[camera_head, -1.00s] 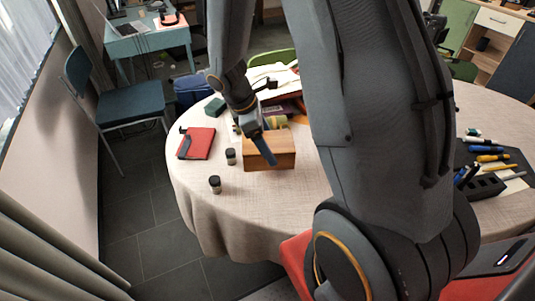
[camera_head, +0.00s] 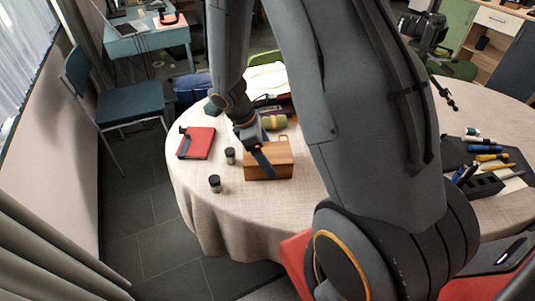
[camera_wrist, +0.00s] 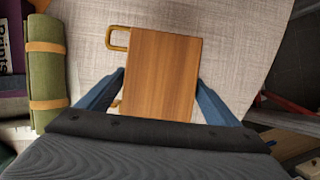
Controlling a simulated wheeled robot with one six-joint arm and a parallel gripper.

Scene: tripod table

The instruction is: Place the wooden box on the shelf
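The wooden box (camera_head: 268,168), brown with brass-coloured handles, stands on the round cloth-covered table (camera_head: 215,205) in the head view. In the wrist view the box (camera_wrist: 162,72) fills the middle, one handle sticking out at its upper left. My gripper (camera_wrist: 160,78) is open, with one blue finger on each side of the box, close to its sides. Whether either finger touches is not clear. In the head view my gripper (camera_head: 266,170) is low at the box, one finger in front of its near face. A wooden shelf unit (camera_head: 490,65) shows at the upper right.
Pens and a dark organiser (camera_head: 482,187) are on the table's right. Bare cloth lies in front of the box.

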